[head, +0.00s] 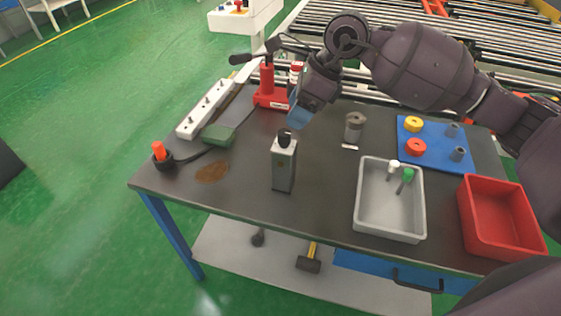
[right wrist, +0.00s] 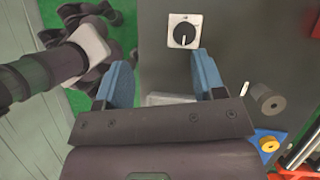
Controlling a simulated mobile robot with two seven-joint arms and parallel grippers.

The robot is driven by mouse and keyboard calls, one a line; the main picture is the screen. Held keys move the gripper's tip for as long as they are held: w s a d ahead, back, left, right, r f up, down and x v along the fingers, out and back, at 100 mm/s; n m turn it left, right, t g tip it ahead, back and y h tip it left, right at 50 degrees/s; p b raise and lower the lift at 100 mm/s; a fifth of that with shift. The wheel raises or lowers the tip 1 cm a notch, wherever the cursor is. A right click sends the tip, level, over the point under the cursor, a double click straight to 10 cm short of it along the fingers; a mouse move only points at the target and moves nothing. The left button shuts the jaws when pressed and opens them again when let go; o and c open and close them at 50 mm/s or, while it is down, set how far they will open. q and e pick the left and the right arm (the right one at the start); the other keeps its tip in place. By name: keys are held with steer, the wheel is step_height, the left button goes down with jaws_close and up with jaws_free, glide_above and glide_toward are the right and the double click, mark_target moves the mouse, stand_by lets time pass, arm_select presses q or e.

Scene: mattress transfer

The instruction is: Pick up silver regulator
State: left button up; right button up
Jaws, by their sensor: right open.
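The silver regulator (head: 284,166) is an upright, box-shaped metal block with a black knob on top, standing on the dark table left of the middle. In the right wrist view the regulator (right wrist: 184,31) shows from above as a pale square with a round black knob, ahead of the fingertips. My right gripper (head: 300,116) has blue fingers and is above and slightly right of the regulator's knob in the head view. It is open and empty, its fingers (right wrist: 163,75) spread apart. My left gripper does not show.
A red press (head: 267,86) and a white power strip (head: 207,108) stand behind. A green block (head: 218,135) and a brown stain (head: 212,171) lie left. To the right are a grey tray (head: 391,229), a red bin (head: 500,248) and a blue mat (head: 433,153).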

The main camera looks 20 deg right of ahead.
mark_target(285, 132)
steer(key=shift+h, duration=0.6)
steer(key=f, duration=0.1)
steer(key=w+f, duration=0.1)
steer(key=f, duration=0.1)
steer(key=w+f, duration=0.1)
steer(key=shift+w+a+f, duration=0.1)
steer(key=shift+a+f, duration=0.1)
steer(key=shift+a, duration=0.05)
steer(key=shift+w+d+b+x, duration=0.1)
steer(key=shift+w+b+x, duration=0.05)
steer(key=shift+x, duration=1.15)
steer(key=shift+w+d+b+x, duration=0.15)
steer(key=shift+w+x, duration=0.05)
steer(key=shift+x, duration=1.1)
jaws_close()
